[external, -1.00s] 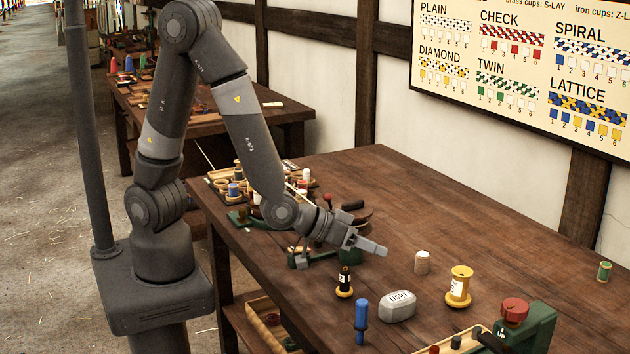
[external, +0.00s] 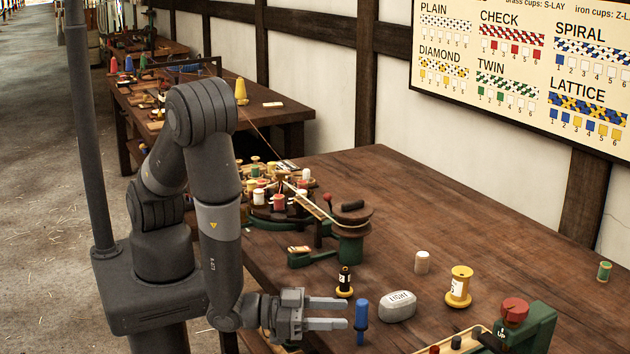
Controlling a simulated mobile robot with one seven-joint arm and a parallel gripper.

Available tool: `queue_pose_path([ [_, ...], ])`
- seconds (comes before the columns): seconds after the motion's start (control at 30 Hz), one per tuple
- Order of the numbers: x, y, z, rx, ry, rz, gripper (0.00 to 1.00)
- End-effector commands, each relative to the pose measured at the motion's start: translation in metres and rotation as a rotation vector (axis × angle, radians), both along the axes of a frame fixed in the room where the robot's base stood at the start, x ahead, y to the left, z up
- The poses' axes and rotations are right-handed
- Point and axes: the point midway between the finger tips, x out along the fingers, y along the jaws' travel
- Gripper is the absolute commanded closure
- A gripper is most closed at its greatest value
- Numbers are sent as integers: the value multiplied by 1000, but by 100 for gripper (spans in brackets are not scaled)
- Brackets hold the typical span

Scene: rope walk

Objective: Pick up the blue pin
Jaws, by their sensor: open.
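The blue pin (external: 361,318) stands upright near the front edge of the dark wooden table (external: 480,228), left of a grey stone-like block. My gripper (external: 338,313) is open, held low and pointing right. Its two fingers reach toward the blue pin, with the tips just left of it in the picture. I cannot tell whether a finger touches the pin or whether the pin lies between them in depth.
The grey block (external: 397,307) stands close right of the pin. A black and yellow spool (external: 345,282) is just behind my fingers. A yellow spool (external: 459,287), a cream spool (external: 422,262) and a green device with a red knob (external: 515,311) are further right. The table's back middle is clear.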

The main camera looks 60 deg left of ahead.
Motion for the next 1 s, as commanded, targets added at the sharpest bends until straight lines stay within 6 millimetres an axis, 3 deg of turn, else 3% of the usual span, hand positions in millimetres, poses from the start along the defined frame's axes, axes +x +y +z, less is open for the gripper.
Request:
queue_pose_path([
  [0.43, 46, -27, 0, -2, 1, 2, 53],
  [0.7, 50, -29, 0, 0, 1, 2, 54],
  [1.0, 50, -29, 0, 0, 1, 1, 79],
])
